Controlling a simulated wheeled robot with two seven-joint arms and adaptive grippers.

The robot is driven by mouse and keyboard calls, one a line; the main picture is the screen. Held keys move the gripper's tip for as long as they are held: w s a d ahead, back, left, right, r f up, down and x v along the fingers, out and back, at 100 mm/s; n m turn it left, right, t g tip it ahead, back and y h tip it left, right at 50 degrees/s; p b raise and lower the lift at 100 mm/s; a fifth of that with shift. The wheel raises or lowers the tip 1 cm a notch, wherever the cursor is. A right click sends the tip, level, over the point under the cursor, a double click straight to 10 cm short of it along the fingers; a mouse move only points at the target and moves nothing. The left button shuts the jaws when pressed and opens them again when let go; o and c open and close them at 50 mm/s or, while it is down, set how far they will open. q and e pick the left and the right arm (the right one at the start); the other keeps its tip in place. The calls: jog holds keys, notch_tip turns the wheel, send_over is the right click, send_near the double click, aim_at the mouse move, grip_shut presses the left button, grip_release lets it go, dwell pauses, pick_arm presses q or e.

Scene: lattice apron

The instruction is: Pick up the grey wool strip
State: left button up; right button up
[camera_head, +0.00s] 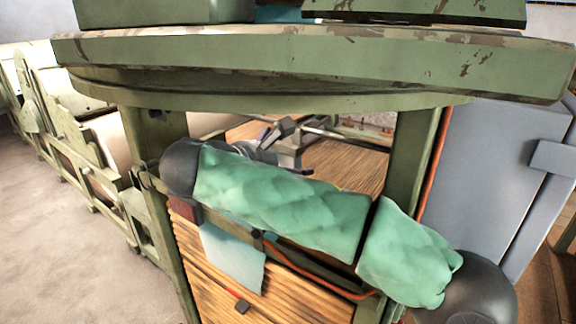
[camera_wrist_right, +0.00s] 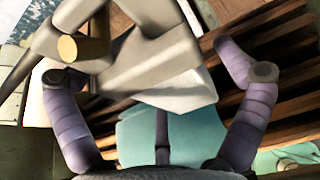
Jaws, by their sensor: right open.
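My right gripper (camera_head: 283,135) shows in the head view under the green tabletop, partly behind my green-sleeved right arm. In the right wrist view its purple-grey fingers (camera_wrist_right: 165,72) are spread wide apart, with no object clearly held. A pale grey, angular object (camera_wrist_right: 160,75) lies across the view between and beyond the fingers. I cannot tell whether either is the grey wool strip. I cannot single out the strip in the head view. My left gripper is not in view.
The worn green tabletop (camera_head: 320,58) hangs over my right arm, with green legs close on both sides. A slatted wooden surface (camera_head: 345,165) lies below. A light blue cloth (camera_head: 232,262) hangs at its front. A blue-grey cabinet (camera_head: 495,170) stands right. Floor (camera_head: 60,230) is clear at left.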

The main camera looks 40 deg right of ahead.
jog(key=shift+a, duration=0.2)
jog(key=shift+d, duration=0.15)
jog(key=c, duration=0.9)
jog(key=shift+c, duration=0.2)
jog(key=shift+r, duration=0.1)
